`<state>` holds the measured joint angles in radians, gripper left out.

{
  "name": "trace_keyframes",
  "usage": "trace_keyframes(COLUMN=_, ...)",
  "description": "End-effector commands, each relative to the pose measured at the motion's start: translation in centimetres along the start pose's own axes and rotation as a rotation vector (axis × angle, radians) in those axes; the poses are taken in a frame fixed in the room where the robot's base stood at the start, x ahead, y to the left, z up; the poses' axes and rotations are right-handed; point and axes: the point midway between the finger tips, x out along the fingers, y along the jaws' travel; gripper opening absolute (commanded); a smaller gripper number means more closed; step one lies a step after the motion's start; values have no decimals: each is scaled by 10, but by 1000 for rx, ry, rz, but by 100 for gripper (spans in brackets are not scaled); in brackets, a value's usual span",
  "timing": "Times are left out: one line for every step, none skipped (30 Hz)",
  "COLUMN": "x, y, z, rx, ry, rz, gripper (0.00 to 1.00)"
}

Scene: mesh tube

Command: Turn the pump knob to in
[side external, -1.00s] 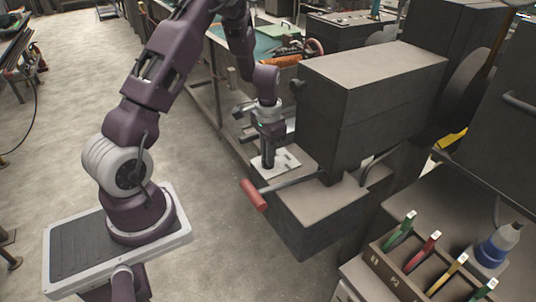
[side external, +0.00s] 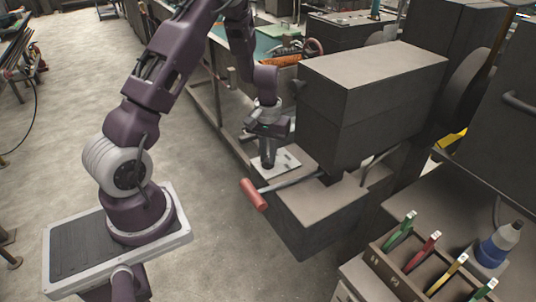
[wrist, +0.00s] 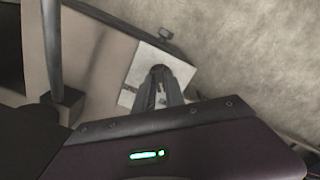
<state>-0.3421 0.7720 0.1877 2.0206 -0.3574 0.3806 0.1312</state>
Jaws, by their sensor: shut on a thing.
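The pump knob (wrist: 160,70) is a small dark round piece on a pale plate (wrist: 143,58), mostly hidden by the fingers in the wrist view. The pale plate also shows in the side view (side external: 285,163), beside the machine. My gripper (side external: 268,163) points down over the plate, its fingers at the knob. In the wrist view my gripper (wrist: 161,82) has its two fingers close together, shut on the knob. The knob's markings and the way it points are too small to read.
A large dark machine housing (side external: 370,95) stands close to the right of my gripper. A tool box (side external: 408,268) is at the front right. Open floor (side external: 220,240) lies to the left.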

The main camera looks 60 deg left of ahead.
Motion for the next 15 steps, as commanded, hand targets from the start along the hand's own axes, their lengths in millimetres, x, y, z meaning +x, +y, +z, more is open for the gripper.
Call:
trace_keyframes(x=-1, y=0, z=-1, rx=-27, ry=3, rz=1, gripper=0)
trace_keyframes(x=-1, y=0, z=-1, rx=-45, ry=3, rz=1, gripper=0)
trace_keyframes(x=-1, y=0, z=-1, rx=-69, ry=3, rz=1, gripper=0)
trace_keyframes(x=-1, y=0, z=-1, rx=-84, ry=3, rz=1, gripper=0)
trace_keyframes(x=-1, y=0, z=-1, rx=-100, ry=3, rz=1, gripper=0)
trace_keyframes(x=-1, y=0, z=-1, rx=-117, ry=3, rz=1, gripper=0)
trace_keyframes(x=-1, y=0, z=-1, rx=-129, ry=3, rz=1, gripper=0)
trace_keyframes(x=-1, y=0, z=-1, rx=-141, ry=3, rz=1, gripper=0)
trace_keyframes(x=-1, y=0, z=-1, rx=-154, ry=3, rz=1, gripper=0)
trace_keyframes(x=-1, y=0, z=-1, rx=-163, ry=3, rz=1, gripper=0)
trace_keyframes(x=-1, y=0, z=-1, rx=-172, ry=3, rz=1, gripper=0)
trace_keyframes(x=-1, y=0, z=-1, rx=-182, ry=3, rz=1, gripper=0)
trace_keyframes(x=-1, y=0, z=-1, rx=-188, ry=3, rz=1, gripper=0)
trace_keyframes(x=-1, y=0, z=-1, rx=-192, ry=3, rz=1, gripper=0)
trace_keyframes(x=-1, y=0, z=-1, rx=-198, ry=3, rz=1, gripper=0)
